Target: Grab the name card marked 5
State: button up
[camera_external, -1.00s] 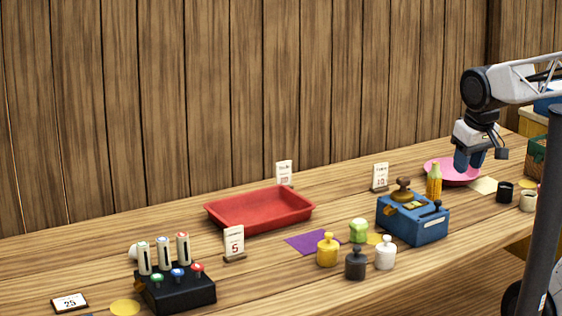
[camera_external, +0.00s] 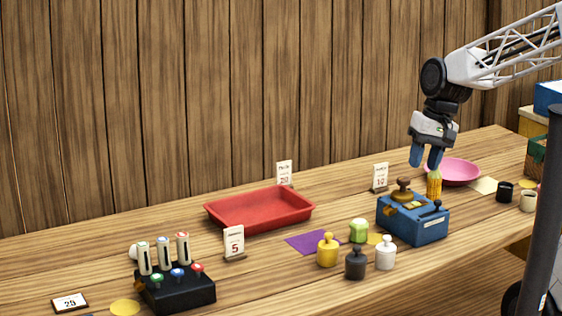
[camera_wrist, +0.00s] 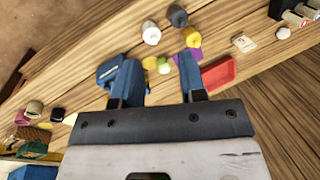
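The name card marked 5 (camera_external: 234,241) stands upright in a small wooden holder, between the red tray and the black lever box. A small white card, likely the same one, shows in the wrist view (camera_wrist: 244,43), its mark too small to read for sure. My gripper (camera_external: 425,166) is well to the right of the card, raised above the table near the corn cob. Its blue fingers are apart with nothing between them, as the wrist view also shows (camera_wrist: 160,60).
The red tray (camera_external: 225,218) lies behind the card. The black lever box (camera_external: 178,293) is at its front left. Other cards read 20 (camera_external: 284,173), 10 (camera_external: 380,177) and 25 (camera_external: 70,302).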

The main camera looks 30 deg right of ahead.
jog(key=w+a+f+m+g+y, duration=0.1)
jog(key=w+a+f+m+y, duration=0.25)
jog(key=w+a, duration=0.45)
jog(key=w+a+f+m+g+y, duration=0.25)
jog(key=w+a+f+m, duration=0.2)
jog(key=w, duration=0.75)
jog(key=m+t+y, duration=0.2)
jog(key=m+y, duration=0.3)
jog(key=m, duration=0.2)
send_near(235, 254)
jog(key=r, duration=0.1)
jog(key=a+r, duration=0.1)
jog(key=r, duration=0.1)
jog(key=a+r, duration=0.1)
jog(key=shift+w+r, duration=0.1)
jog(key=shift+r, duration=0.1)
jog(key=shift+x, duration=1.3)
jog(key=shift+a, duration=0.1)
jog(key=shift+x, duration=2.5)
jog(key=shift+f, duration=0.1)
